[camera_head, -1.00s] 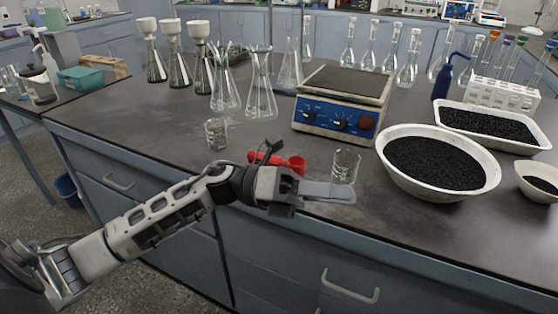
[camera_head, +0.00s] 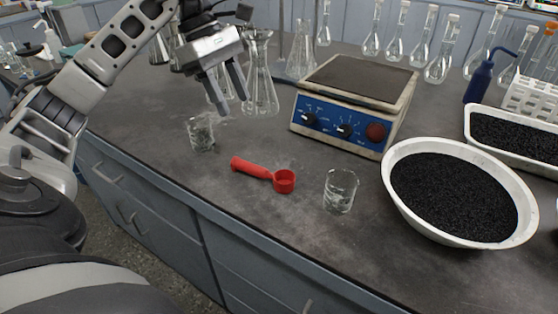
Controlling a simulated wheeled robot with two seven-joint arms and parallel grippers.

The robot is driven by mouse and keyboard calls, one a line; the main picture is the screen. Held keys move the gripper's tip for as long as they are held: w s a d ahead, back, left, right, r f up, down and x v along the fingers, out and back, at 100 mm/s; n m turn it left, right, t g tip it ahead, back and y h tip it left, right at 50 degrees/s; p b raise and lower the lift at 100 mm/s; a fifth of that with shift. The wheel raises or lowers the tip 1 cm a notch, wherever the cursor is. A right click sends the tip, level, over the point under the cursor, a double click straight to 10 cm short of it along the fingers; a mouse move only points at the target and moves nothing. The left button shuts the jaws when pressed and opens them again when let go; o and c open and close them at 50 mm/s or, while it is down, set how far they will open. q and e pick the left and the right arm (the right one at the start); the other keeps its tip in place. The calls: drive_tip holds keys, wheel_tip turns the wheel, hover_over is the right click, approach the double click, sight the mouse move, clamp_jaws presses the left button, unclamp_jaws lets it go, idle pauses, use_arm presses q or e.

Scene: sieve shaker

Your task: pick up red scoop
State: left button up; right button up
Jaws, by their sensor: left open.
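The red scoop (camera_head: 263,174) lies on the dark bench top near its front edge. Its handle points left and its round cup (camera_head: 284,181) is at the right end. My left gripper (camera_head: 230,103) is open and empty, raised above the bench, up and to the left of the scoop. Its two grey fingers point down, and it is apart from the scoop. My right gripper is not in view.
A small glass beaker (camera_head: 201,134) stands left of the scoop and another beaker (camera_head: 340,191) stands right. Behind are a blue-fronted shaker (camera_head: 343,125) and glass flasks (camera_head: 260,85). A white bowl (camera_head: 393,196) of black granules sits at right.

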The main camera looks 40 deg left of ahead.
use_arm(q)
drive_tip(key=b, duration=0.1)
hover_over(261, 168)
drive_tip(key=a, duration=0.3)
drive_tip(key=f, duration=0.8)
drive_tip(key=shift+s+d+f, duration=0.15)
drive_tip(key=shift+d+f, duration=0.05)
drive_tip(key=shift+f, duration=0.2)
drive_tip(key=shift+s+x, duration=0.2)
drive_tip(key=shift+x, duration=2.8)
drive_tip(key=shift+w+d, duration=0.1)
drive_tip(key=shift+d, duration=0.05)
drive_tip(key=shift+c, duration=0.3)
clamp_jaws()
